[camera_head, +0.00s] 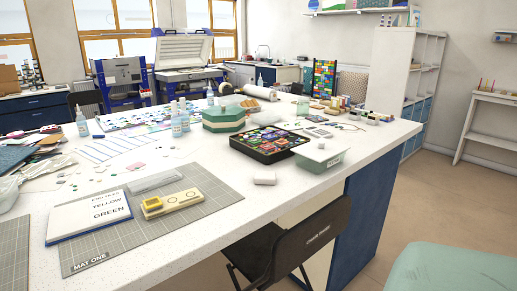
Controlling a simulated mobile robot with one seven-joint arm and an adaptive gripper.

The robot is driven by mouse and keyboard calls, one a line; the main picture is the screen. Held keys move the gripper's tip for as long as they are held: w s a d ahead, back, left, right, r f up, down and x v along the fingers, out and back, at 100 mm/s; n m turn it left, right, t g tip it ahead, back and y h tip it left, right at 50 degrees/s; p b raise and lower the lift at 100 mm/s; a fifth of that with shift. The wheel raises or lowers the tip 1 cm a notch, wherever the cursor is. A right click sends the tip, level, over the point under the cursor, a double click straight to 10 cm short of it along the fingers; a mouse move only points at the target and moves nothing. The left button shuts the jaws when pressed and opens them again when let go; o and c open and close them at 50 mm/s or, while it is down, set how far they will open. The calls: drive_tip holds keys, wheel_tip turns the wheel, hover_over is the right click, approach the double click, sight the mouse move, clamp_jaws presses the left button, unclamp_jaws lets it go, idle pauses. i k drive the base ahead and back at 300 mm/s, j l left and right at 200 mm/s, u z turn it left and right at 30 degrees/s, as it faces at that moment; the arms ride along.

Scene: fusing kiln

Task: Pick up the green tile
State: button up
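My gripper is not in view. A black tray (240,148) on the white worktable holds several small coloured tiles, some of them greenish; they are too small to tell apart clearly. A small pale green piece (138,166) lies loose on the table left of the middle. I cannot tell which of these is the green tile.
The white worktable (236,212) also bears bottles (82,123), a green-sided box (223,124), a white-lidded box (318,157) and a clear flat case (156,181). A black folding chair (290,245) stands at its front edge. Floor (440,200) is open to the right.

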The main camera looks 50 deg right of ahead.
sight(254, 142)
drive_tip(key=z, duration=1.5)
